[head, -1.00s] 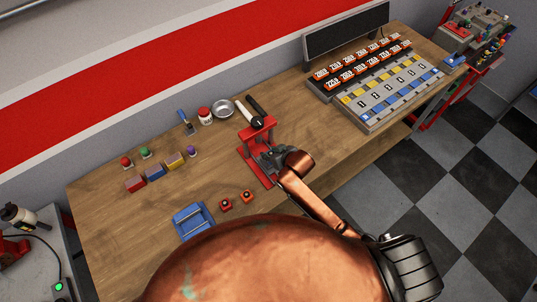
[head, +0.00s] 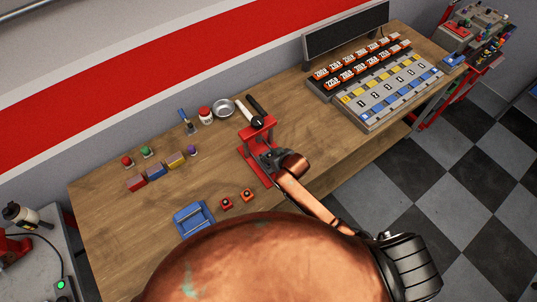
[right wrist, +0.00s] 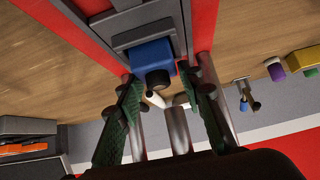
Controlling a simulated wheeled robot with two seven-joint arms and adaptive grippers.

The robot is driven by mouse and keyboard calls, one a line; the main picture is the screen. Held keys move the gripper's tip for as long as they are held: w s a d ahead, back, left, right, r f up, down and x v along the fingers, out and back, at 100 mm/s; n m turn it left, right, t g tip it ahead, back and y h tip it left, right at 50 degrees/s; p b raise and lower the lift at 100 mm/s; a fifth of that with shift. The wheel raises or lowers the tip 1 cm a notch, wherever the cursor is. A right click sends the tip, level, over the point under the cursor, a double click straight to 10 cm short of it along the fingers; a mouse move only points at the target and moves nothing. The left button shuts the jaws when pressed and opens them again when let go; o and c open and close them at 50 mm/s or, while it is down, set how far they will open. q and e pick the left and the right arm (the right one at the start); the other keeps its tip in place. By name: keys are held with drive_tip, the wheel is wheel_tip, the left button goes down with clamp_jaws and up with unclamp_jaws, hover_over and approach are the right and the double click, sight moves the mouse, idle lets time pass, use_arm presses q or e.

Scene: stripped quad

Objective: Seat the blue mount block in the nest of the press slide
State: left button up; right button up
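The blue mount block (right wrist: 152,56) has a dark round knob on its near face. In the right wrist view it sits against the grey slide (right wrist: 145,28) of the red press (right wrist: 204,22); how deep it sits in the nest is unclear. The press (head: 257,134) stands mid-table in the head view. My right gripper (right wrist: 160,80) has its two green-padded fingers spread, one on each side of the block, with gaps visible. In the head view this gripper (head: 267,159) is at the press front and hides the block. My left gripper is not in view.
Red, blue and yellow blocks (head: 155,171) line up left of the press. A blue tray (head: 193,219) and two red-orange buttons (head: 247,195) lie in front. A number rack (head: 390,92) fills the right.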

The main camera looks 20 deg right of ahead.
drive_tip(key=o, duration=0.3)
drive_tip(key=shift+r, duration=0.2)
drive_tip(key=v, duration=1.2)
drive_tip(key=shift+d+f, duration=0.1)
